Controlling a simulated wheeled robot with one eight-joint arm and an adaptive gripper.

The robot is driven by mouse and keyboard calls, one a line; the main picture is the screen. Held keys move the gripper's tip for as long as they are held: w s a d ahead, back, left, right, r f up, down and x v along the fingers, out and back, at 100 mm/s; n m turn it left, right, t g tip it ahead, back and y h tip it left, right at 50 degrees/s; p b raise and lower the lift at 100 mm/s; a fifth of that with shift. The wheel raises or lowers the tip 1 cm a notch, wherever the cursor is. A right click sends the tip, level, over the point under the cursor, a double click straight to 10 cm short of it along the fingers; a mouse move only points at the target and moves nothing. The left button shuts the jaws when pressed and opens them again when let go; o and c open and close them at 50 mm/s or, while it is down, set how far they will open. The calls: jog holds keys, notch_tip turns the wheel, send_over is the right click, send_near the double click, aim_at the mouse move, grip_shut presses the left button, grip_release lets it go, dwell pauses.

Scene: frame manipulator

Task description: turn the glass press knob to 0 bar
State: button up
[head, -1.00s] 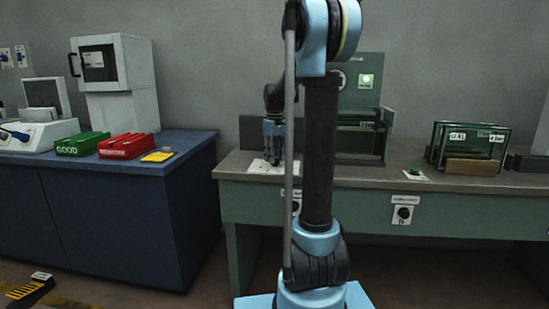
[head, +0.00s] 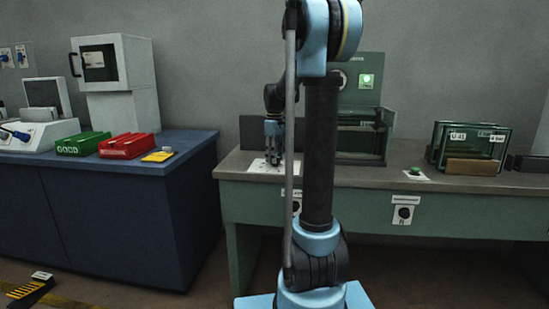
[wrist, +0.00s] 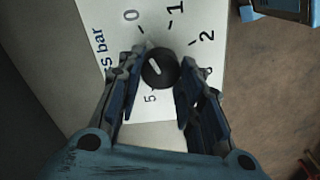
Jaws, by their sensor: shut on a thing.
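The glass press knob (wrist: 160,70) is a round black knob with a white pointer line, seen in the wrist view. It sits on a white dial plate (wrist: 190,18) printed with "0", "1", "2", "5" and "bar". The pointer is tilted up and left, toward the side of the "0"; its exact alignment with the 0 mark is hard to tell. My gripper (wrist: 158,84) has one finger on each side of the knob and is shut on it. In the head view my gripper (head: 273,158) points down over the white plate on the green bench; the knob is hidden there.
The green bench (head: 450,182) carries a press housing (head: 362,150) behind my arm, a green button (head: 415,171) and a rack of glass panes (head: 470,145). A blue cabinet (head: 120,215) at left holds green (head: 82,143) and red (head: 126,146) trays.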

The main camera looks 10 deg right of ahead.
jog(key=o, duration=1.1)
jog(key=shift+c, duration=0.2)
notch_tip(320, 180, up, 12)
jog(key=s+f+m+t, duration=0.1)
jog(key=s+f+m, duration=0.3)
jog(key=s, duration=0.6)
jog(key=s+f+m, duration=0.1)
jog(key=s+f, duration=0.5)
jog(key=s, duration=0.5)
jog(key=s+f+m+t, duration=0.1)
jog(key=s+f+m, duration=0.3)
jog(key=s+f, duration=1)
notch_tip(320, 180, down, 2)
jog(key=shift+d+f+m, duration=0.1)
jog(key=shift+d+m, duration=0.15)
jog(key=shift+m, duration=0.15)
